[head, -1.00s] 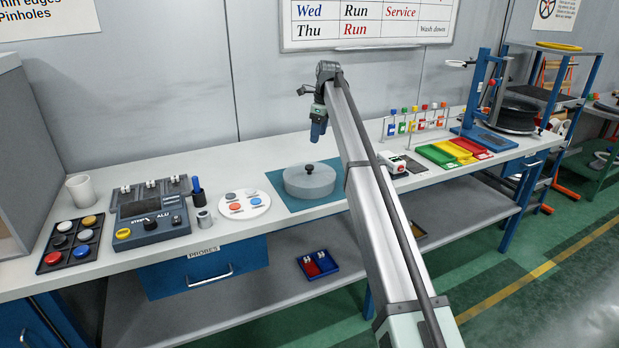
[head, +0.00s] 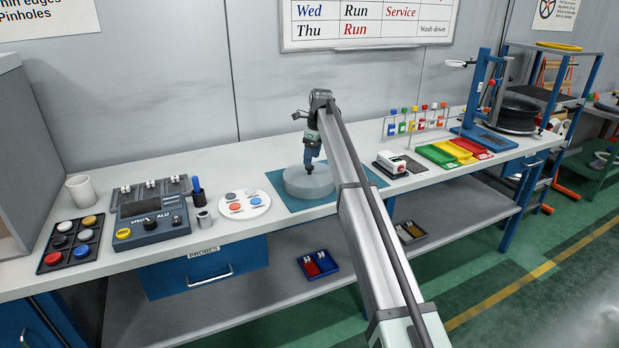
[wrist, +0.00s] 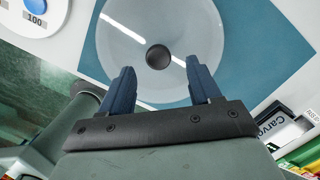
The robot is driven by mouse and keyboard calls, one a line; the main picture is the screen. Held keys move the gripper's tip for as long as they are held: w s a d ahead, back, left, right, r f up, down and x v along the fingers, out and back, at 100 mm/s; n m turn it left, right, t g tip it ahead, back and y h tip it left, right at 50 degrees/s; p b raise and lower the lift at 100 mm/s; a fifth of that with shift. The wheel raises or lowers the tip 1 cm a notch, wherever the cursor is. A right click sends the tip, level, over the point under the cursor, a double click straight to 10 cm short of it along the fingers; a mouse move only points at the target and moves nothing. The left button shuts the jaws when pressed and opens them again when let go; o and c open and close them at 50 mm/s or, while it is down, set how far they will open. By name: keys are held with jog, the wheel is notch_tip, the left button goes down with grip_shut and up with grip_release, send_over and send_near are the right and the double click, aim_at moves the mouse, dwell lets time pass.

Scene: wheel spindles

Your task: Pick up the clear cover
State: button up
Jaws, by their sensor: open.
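The clear cover (head: 300,184) is a round, translucent grey disc-like lid with a dark knob on top. It sits on a teal mat (head: 351,190) on the bench. In the wrist view the cover (wrist: 200,30) fills the upper middle, with its round black knob (wrist: 158,57) near its centre. My gripper (head: 309,171) is above the cover, pointing down, with its tips close to the knob. In the wrist view the two blue fingers of my gripper (wrist: 160,75) are apart, with the knob in line with the gap between them. Nothing is held. Whether a finger touches the knob, I cannot tell.
A white plate of coloured discs (head: 244,205) lies left of the mat. A small white and red device (head: 391,163) stands to its right, before coloured trays (head: 455,151). A grey test unit (head: 150,210) and a white cup (head: 81,190) are further left.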

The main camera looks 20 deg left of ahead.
aim_at(310, 175)
jog(key=shift+a+f, duration=0.15)
jog(key=shift+f, duration=1)
jog(key=shift+a+f, duration=0.15)
jog(key=shift+f, duration=1)
grip_shut()
